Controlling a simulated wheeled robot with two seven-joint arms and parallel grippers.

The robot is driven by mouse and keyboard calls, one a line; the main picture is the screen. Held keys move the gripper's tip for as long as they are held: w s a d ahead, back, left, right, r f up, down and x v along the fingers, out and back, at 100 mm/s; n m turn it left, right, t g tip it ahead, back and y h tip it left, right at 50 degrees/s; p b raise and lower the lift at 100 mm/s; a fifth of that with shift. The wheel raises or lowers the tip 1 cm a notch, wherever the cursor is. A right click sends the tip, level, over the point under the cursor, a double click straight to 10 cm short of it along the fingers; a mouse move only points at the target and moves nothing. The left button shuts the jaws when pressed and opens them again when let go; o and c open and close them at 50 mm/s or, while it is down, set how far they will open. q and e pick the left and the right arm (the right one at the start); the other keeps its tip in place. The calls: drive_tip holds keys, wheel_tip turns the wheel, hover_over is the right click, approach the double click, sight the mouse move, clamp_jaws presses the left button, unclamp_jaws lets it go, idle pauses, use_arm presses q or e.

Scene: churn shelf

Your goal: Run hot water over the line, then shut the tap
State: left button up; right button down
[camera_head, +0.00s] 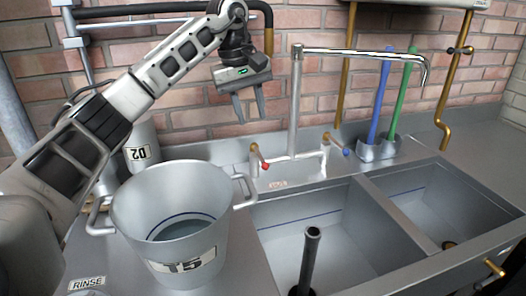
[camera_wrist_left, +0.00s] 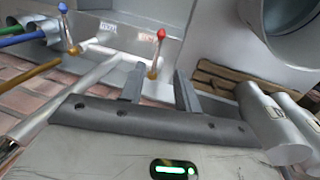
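The tap (camera_head: 296,105) has a tall riser and a long spout (camera_head: 365,54) swung right, its end above the right basin (camera_head: 425,200). I see no water at the spout. The red-tipped lever (camera_head: 262,158) is on the tap's left valve; it also shows in the wrist view (camera_wrist_left: 157,52). The blue-tipped lever (camera_head: 338,145) is on the right valve and shows in the wrist view (camera_wrist_left: 68,30). A dark blue line (camera_head: 305,218) runs round the left basin (camera_head: 345,235). My left gripper (camera_head: 249,118) is open and empty, fingers down, above and left of the red lever. My right gripper is out of view.
A black standpipe (camera_head: 308,260) rises in the left basin. Blue (camera_head: 379,95) and green (camera_head: 402,95) handles stand behind. A brass pipe (camera_head: 450,85) is at right.

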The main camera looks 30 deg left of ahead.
sight(263, 160)
use_arm(q)
drive_tip(key=f, duration=0.3)
drive_tip(key=w+d+f, duration=0.1)
drive_tip(key=f, duration=0.3)
drive_tip(key=w+f, duration=0.1)
drive_tip(key=f, duration=0.3)
drive_tip(key=shift+d+f, duration=0.2)
drive_tip(key=shift+d, duration=0.05)
clamp_jaws()
